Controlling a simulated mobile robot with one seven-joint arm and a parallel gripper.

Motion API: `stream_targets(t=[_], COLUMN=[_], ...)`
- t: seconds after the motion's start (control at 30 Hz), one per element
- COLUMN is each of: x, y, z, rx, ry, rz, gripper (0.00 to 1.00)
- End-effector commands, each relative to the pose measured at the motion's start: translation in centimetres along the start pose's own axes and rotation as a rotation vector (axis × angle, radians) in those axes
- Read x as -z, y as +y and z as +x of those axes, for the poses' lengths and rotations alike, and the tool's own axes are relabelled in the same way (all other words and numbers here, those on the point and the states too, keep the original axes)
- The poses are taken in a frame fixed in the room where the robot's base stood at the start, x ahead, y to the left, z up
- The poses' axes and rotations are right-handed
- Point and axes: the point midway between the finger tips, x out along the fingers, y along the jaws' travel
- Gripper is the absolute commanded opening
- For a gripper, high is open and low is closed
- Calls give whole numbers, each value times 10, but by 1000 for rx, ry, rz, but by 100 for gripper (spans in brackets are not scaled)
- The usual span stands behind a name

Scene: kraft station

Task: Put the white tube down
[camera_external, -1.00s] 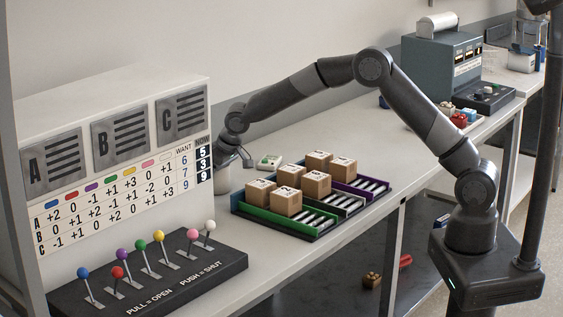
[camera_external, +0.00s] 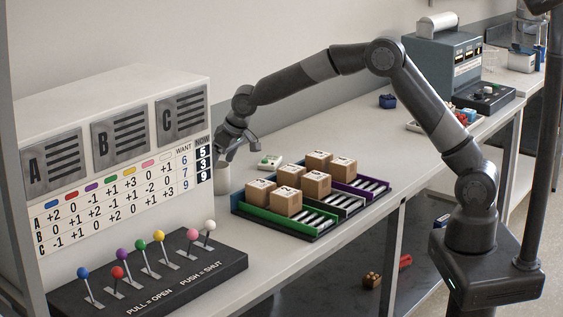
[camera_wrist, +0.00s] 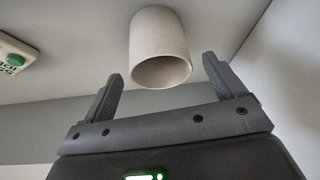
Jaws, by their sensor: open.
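The white tube (camera_external: 222,179) stands upright on the counter, beside the right end of the display panel, which hides part of it. In the wrist view the tube (camera_wrist: 159,45) shows its round open end towards me. My gripper (camera_external: 235,148) is above the tube in the external view. In the wrist view my gripper (camera_wrist: 162,70) is open, with one finger to each side of the tube and a gap on both sides. It holds nothing.
A small white box with a green button (camera_external: 270,161) lies on the counter to the right of the tube. A tray (camera_external: 318,232) with several cardboard boxes is in front of it. A panel (camera_external: 120,160) and a black lever base (camera_external: 150,280) are at the left.

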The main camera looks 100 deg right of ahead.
Motion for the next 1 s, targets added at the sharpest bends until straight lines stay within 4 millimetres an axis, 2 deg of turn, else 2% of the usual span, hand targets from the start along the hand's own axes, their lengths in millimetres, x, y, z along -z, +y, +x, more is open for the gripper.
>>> stream_targets(t=[0.03,0.13,0.47,0.57,0.77,1.0], x=[0,0,-3,-14,-60,-135], y=[0,0,-3,-14,-41,-59], z=[-12,-31,-69,-92,-166,-245], rx=[0,0,1,7,28,62], ry=[2,2,1,5,20,35], rz=[-1,-1,-9,-35,-122,-227], gripper=[88,88,88,88,88,88])
